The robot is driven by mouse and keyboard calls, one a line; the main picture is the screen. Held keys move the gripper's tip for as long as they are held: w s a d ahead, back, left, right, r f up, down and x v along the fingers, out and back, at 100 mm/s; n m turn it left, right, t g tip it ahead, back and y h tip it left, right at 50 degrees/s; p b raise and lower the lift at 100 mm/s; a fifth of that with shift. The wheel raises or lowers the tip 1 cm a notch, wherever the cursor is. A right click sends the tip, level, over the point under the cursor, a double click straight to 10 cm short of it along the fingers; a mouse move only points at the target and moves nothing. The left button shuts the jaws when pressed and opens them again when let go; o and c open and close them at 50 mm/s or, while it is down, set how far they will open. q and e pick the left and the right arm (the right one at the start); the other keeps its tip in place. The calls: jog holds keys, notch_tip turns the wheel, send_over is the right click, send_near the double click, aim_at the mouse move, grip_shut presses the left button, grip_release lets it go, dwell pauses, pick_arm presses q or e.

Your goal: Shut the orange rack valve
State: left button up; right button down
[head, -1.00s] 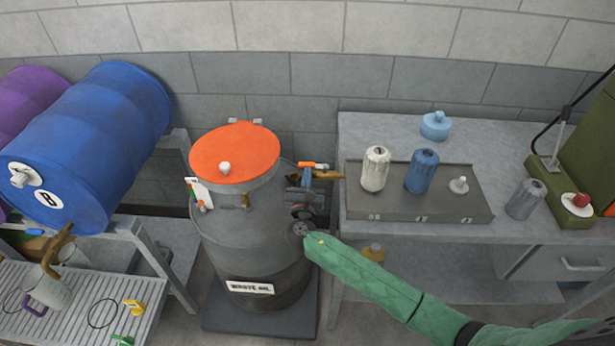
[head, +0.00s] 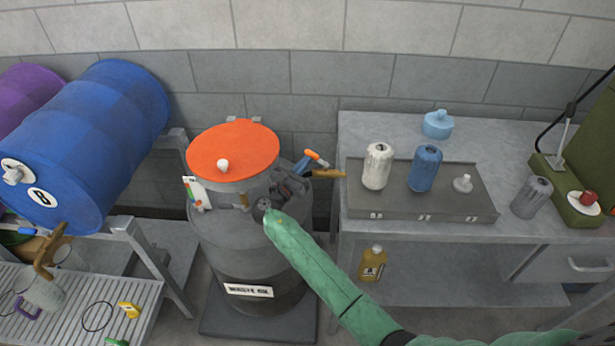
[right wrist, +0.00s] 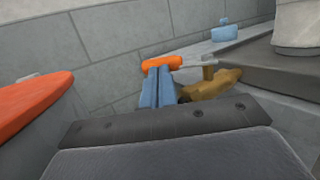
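The orange valve handle (head: 316,158) sits above a brass spout (head: 327,173) at the right side of the waste oil drum (head: 262,263). It slants down to the right in the head view. In the right wrist view, the orange handle (right wrist: 162,62) lies across the tips of my blue fingers, with its grey stem running right above the brass body (right wrist: 213,84). My right gripper (head: 307,159) has its fingers side by side, apparently shut, with the tips at the handle, touching or nearly so. The handle does not appear gripped between them. My left gripper is out of view.
An orange round lid (head: 234,150) stands left of my right gripper. A grey bench (head: 400,130) with white and blue bottles is on the right. A blue drum (head: 85,140) lies on a rack at the left, its brass tap over a jug.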

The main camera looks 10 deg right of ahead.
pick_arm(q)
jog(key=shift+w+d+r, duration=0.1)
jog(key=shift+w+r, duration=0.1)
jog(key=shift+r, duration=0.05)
pick_arm(e)
jog(key=shift+w+d, duration=0.25)
jog(key=shift+w, duration=0.35)
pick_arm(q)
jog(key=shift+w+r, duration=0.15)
pick_arm(e)
jog(key=shift+w, duration=0.1)
